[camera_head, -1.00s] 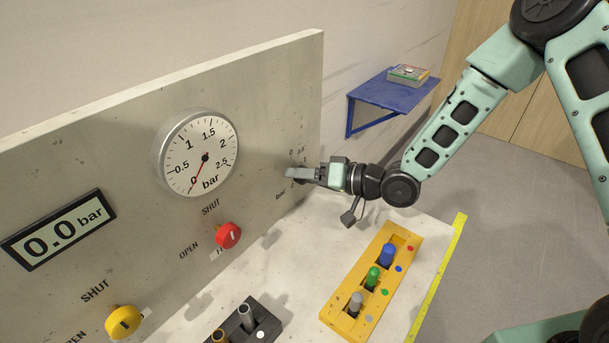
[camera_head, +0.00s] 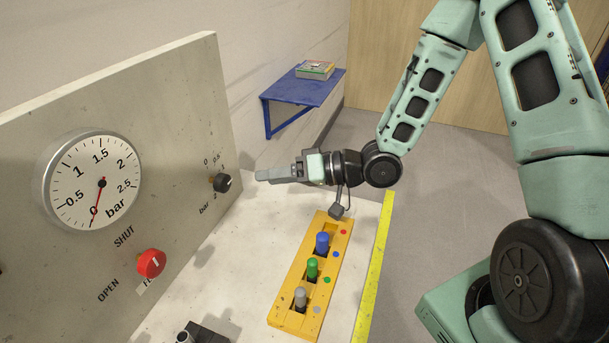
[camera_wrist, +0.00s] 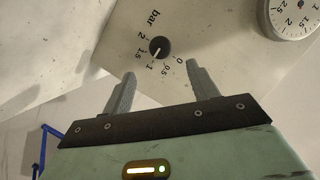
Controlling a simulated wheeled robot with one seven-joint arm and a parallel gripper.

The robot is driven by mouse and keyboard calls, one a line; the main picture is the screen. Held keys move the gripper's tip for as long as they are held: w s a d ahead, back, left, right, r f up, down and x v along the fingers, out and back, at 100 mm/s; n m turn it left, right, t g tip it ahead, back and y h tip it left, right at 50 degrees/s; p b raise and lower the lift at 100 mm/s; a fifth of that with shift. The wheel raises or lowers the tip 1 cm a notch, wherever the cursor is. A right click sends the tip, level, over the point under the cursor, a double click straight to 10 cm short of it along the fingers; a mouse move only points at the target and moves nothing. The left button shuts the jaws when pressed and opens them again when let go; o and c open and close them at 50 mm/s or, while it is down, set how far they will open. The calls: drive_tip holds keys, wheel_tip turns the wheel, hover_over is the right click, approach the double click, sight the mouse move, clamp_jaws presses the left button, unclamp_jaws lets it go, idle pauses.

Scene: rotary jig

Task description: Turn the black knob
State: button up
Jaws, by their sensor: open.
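The black knob (camera_head: 222,183) sits on the upright grey panel, with a printed bar scale around it. In the wrist view the knob (camera_wrist: 160,47) shows a white pointer line directed near the 1 mark. My gripper (camera_head: 262,175) is in front of the knob, to its right in the head view, clear of it. In the wrist view its two fingers (camera_wrist: 162,72) are spread and empty, with the knob beyond and between them. The round gauge (camera_head: 93,182) has its red needle at about 0; part of it also shows in the wrist view (camera_wrist: 291,12).
A red knob (camera_head: 151,263) sits lower on the panel, between SHUT and OPEN labels. A yellow rack (camera_head: 333,233) with blue, green and grey pegs stands on the bench below my gripper. A blue wall shelf (camera_head: 305,88) holds a small box.

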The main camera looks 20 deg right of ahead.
drive_tip(key=v, duration=0.6)
idle(0.4)
drive_tip(key=s+a+r+n+g+h, duration=0.2)
drive_tip(key=s+h, duration=0.4)
drive_tip(key=s, duration=0.5)
drive_tip(key=s+a+r+n+g+h, duration=0.2)
drive_tip(key=s+a+g+h, duration=0.3)
drive_tip(key=s, duration=0.5)
drive_tip(key=shift+s+r+n+h, duration=0.35)
drive_tip(key=shift+r+h, duration=0.25)
drive_tip(key=shift+h, duration=0.3)
drive_tip(key=shift+o, duration=0.4)
drive_tip(key=shift+a, duration=0.1)
